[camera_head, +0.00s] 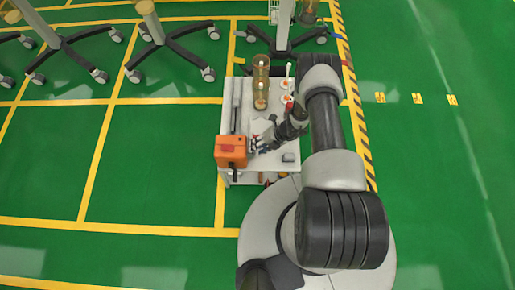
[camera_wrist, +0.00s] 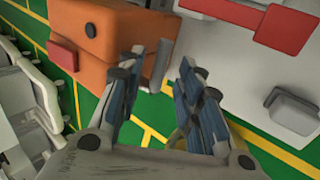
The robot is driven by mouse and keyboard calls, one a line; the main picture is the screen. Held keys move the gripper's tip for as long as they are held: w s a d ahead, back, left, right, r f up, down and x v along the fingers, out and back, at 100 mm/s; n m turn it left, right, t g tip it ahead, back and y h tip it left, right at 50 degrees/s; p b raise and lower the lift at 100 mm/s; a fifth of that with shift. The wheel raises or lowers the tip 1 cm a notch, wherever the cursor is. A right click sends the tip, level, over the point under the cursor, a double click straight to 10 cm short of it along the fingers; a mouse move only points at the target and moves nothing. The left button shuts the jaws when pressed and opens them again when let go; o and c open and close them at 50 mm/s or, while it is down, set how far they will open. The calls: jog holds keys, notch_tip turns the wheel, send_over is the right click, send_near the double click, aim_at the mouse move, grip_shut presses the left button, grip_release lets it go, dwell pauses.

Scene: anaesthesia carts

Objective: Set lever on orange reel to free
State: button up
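The orange reel (camera_head: 230,155) is a boxy orange body with a red patch on top, at the front left corner of the white cart. My gripper (camera_head: 257,145) is just right of the reel. In the wrist view my gripper (camera_wrist: 160,75) is open, fingers apart. I cannot tell whether it touches the grey piece, or the lever's setting.
The white cart top (camera_head: 266,125) also carries an amber cylinder (camera_head: 261,82), a long grey bar (camera_head: 237,105) along its left side and a small grey block (camera_head: 289,157) at front right. Wheeled stand bases (camera_head: 172,45) stand behind; green floor lies open at left.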

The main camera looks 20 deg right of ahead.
jog(key=shift+w+a+f, duration=0.1)
jog(key=shift+a+f, duration=0.15)
jog(key=shift+f, duration=0.05)
jog(key=shift+c, duration=0.2)
grip_shut()
dwell(0.5)
